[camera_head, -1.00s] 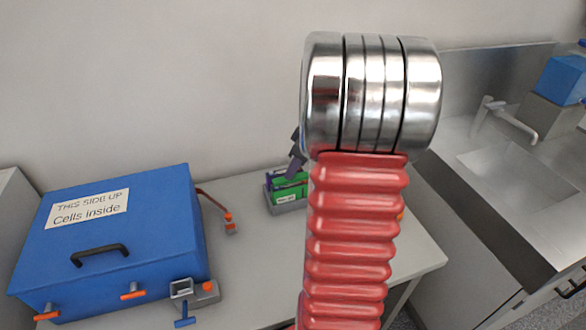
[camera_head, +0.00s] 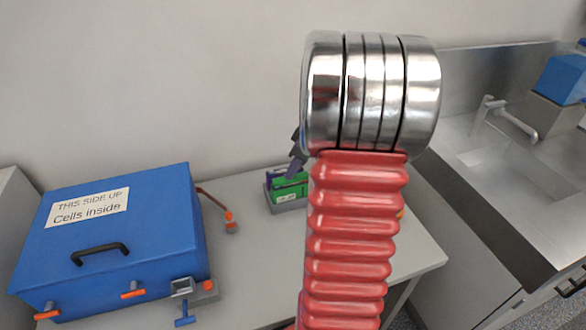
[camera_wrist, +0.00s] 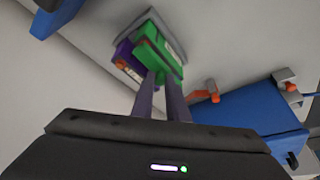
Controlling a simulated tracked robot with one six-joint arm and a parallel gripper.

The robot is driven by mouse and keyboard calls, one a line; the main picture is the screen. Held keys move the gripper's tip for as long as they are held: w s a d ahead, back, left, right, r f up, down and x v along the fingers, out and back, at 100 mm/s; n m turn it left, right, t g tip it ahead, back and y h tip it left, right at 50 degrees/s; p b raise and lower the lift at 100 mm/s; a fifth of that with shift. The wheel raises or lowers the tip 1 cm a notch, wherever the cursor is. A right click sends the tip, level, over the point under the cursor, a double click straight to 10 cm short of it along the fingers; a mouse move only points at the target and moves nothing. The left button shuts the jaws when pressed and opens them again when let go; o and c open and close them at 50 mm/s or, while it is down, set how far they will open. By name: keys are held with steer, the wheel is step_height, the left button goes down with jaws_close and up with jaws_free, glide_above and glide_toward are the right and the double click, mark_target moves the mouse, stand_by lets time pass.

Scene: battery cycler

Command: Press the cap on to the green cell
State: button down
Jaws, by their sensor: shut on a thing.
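The green cell (camera_head: 288,193) stands in a small grey holder (camera_head: 290,207) on the bench, partly behind my arm. It also shows near the top of the wrist view (camera_wrist: 147,30). My gripper (camera_wrist: 160,80) has its two purple-grey fingers close together on a green piece (camera_wrist: 160,60), which looks like the cap. This piece is at the cell; whether it is fully seated on it I cannot tell. In the head view only a small part of my gripper (camera_head: 296,165) shows, just above the cell.
A purple piece with a white label (camera_wrist: 126,60) is beside the green cell. A blue box (camera_head: 110,235) with a black handle stands at left, with a grey and orange clamp (camera_head: 190,293) at its front corner. A sink (camera_head: 515,165) is at right.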

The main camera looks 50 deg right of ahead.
steer(key=shift+f, duration=0.4)
stand_by(0.8)
steer(key=c, duration=1.7)
jaws_free()
steer(key=shift+o, duration=0.7)
steer(key=o, duration=0.4)
steer(key=shift+r, duration=0.15)
steer(key=shift+r, duration=3.35)
steer(key=shift+c, duration=0.3)
jaws_close()
